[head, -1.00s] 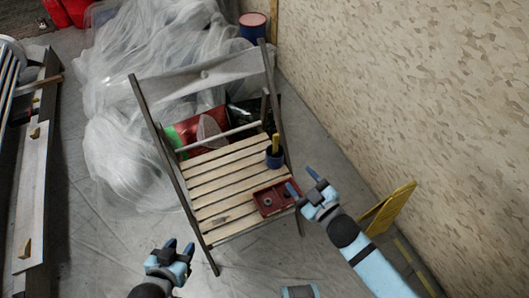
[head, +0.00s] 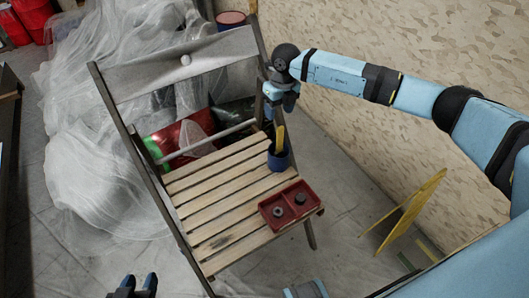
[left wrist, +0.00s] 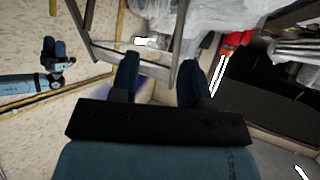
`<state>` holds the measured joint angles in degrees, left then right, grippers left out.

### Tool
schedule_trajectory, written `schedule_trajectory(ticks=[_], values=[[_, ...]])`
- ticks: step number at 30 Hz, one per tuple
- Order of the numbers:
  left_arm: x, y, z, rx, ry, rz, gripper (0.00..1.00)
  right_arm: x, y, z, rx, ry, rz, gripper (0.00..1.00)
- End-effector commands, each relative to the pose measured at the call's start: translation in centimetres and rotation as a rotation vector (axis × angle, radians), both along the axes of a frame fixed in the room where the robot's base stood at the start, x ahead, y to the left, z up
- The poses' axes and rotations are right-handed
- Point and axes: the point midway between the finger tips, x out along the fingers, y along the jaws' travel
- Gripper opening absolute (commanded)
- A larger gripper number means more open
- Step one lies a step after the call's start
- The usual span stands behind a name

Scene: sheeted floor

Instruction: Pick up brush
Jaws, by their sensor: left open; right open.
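The brush (head: 280,139), with a yellow handle, stands upright in a blue cup (head: 278,160) at the right side of the slatted wooden seat of a folding chair (head: 215,190). My right gripper (head: 280,106) is open just above and behind the cup, close to the brush's top; I cannot tell if it touches. My left gripper (head: 136,284) is open and empty at the bottom edge of the head view, in front of the chair. Its two fingers (left wrist: 160,80) are spread apart in the left wrist view.
A red tray (head: 290,207) with small dark parts lies on the seat's front right corner. The chair's frame and backrest (head: 185,66) rise around the seat. A patterned wall is at right, with a yellow folded stand (head: 408,212). Plastic sheeting (head: 85,130) lies at left.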

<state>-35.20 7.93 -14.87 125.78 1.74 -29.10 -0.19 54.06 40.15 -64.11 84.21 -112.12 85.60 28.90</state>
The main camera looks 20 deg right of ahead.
Motion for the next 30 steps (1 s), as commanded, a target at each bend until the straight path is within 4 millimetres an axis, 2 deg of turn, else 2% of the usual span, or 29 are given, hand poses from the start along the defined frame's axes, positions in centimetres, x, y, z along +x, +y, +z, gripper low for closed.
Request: schedule_trajectory(ticks=[1, 5, 15, 25, 30], values=[[0.0, -0.1, -0.3, -0.003, -0.003, -0.001, 0.43, 0.5, -1.2, 0.1, -0.045, -0.008, -0.010, 0.57], [0.0, -0.3, -0.3, -0.007, -0.007, -0.004, 0.43, 1.0, -2.4, -0.1, -0.094, -0.012, -0.023, 0.57], [0.1, -0.4, -0.5, -0.019, -0.017, -0.004, 0.43, 0.9, -2.3, -6.4, -0.092, -0.010, -0.021, 0.57], [0.2, -0.4, -0.3, -0.025, -0.026, -0.004, 0.43, 0.8, -2.3, -8.7, -0.090, -0.011, -0.021, 0.57], [0.2, -0.4, -0.9, -0.028, -0.026, -0.004, 0.43, 0.5, -2.2, -11.2, -0.090, -0.011, -0.021, 0.57]])
